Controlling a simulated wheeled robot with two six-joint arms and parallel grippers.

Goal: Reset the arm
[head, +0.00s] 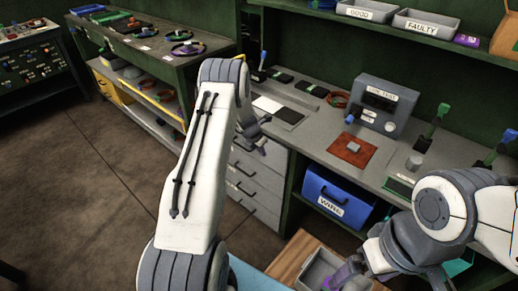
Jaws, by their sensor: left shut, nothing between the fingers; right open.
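My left arm rises from the lower middle of the head view, and its gripper (256,131) shows beyond the arm, in front of the workbench. The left gripper is shut and small in view, with nothing seen in it. My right arm comes in from the right edge. Its gripper (362,270) is low at the bottom right, open, over or beside a grey bin (312,272). A purple thing (343,274) shows at the bin by the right fingers; I cannot tell whether it touches them. The ends of the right fingers are partly hidden.
The workbench (325,130) holds a grey test box (385,105), a red-brown mat (352,150) and green-handled tools. A blue bin (338,197) labelled WIRE is below. GOOD (366,11) and FAULTY (424,25) bins sit on the shelf. Floor (90,180) at left is clear.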

